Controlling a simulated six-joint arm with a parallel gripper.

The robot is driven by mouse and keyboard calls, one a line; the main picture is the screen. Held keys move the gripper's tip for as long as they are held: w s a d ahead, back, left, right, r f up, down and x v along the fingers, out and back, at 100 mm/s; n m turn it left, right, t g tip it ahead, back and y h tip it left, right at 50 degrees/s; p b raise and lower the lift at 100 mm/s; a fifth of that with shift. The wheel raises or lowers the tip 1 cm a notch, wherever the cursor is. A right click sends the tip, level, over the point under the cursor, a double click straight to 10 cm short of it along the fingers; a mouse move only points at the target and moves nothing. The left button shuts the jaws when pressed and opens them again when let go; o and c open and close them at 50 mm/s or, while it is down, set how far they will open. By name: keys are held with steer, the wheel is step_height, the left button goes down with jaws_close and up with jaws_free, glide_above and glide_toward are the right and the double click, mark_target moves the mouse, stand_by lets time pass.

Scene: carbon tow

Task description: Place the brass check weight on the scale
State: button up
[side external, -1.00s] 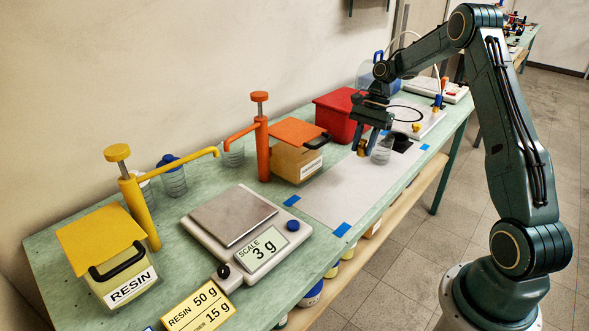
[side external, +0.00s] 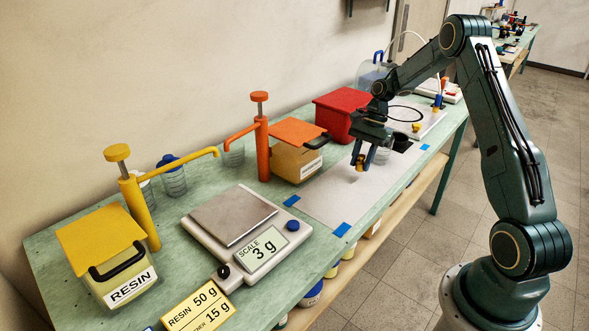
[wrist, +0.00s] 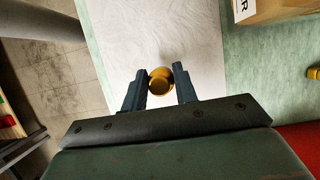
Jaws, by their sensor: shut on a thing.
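The brass check weight (side external: 359,164) is a small gold-coloured piece held between the fingertips of my gripper (side external: 361,158). In the wrist view the weight (wrist: 160,80) shows between the two dark fingers of my gripper (wrist: 160,88), over the white sheet. It appears to hang above the sheet, clear of the scale. The scale (side external: 238,228) stands at the front left of the bench with a bare metal plate (side external: 233,214) and a display reading 3 g.
The white sheet (side external: 325,201), with blue tape at its corners, lies between my gripper and the scale. An orange pump container (side external: 297,160) and a red box (side external: 341,112) stand behind. A yellow resin container (side external: 110,265) stands left of the scale.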

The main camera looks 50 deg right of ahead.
mark_target(360, 169)
steer(key=shift+f, duration=1.45)
steer(key=shift+f, duration=0.2)
steer(key=o, duration=1.1)
steer(key=shift+r, duration=0.15)
steer(key=shift+v, duration=6.05)
